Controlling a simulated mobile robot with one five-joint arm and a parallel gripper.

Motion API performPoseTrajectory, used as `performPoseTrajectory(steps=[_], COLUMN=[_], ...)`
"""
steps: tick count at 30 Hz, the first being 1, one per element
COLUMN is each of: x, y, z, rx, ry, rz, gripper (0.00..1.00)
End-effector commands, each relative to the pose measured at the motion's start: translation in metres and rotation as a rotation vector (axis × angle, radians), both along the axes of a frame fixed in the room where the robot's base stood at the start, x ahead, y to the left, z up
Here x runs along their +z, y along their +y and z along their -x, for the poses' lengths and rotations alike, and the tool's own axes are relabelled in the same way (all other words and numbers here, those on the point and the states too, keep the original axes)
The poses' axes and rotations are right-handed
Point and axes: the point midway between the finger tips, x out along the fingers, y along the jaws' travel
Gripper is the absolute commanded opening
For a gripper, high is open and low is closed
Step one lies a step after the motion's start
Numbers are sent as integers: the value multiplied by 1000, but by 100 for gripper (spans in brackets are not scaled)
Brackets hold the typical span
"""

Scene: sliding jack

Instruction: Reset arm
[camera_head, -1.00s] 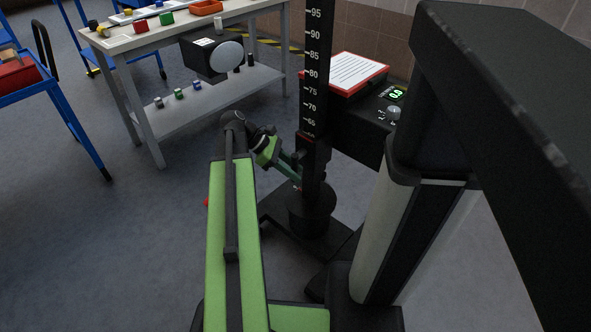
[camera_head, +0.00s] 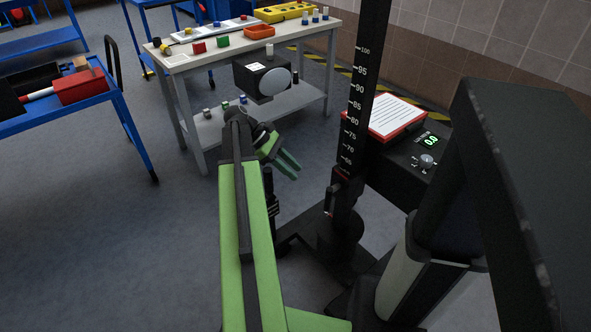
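My arm (camera_head: 245,235), with green links, rises from the bottom of the view and bends at a dark joint. My gripper (camera_head: 292,168) hangs from it on the right, its green fingers pointing down and right. No object shows at the fingertips. The gap between the fingers is too small to judge. The black sliding jack column (camera_head: 368,80), with a white number scale, stands to the right of my gripper, with clear floor between them in the picture. The lower column has a dark carriage (camera_head: 346,190) with a red mark.
A black console (camera_head: 395,168) right of the column has a green display (camera_head: 432,140) reading 0.0, a knob and a red-edged document (camera_head: 384,118). A white workbench (camera_head: 235,50) and a blue cart (camera_head: 60,110) stand behind.

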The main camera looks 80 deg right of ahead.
Motion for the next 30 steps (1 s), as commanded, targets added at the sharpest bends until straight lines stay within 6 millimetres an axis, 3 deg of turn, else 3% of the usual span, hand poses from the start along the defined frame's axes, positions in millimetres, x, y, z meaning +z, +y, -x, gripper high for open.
performPoseTrajectory(steps=[11,14,16,20,24,26,30], x=[0,0,0,-4,-17,-24,-40], y=[1,10,27,87,172,214,319], z=[-6,-48,-98,-196,-284,-315,-371], rx=[11,86,178,377,574,638,737], ry=[0,0,0,-21,-96,-142,-279], rz=[0,-1,0,-14,-34,-32,-26], gripper=[31,31,31,31,31,31,31])
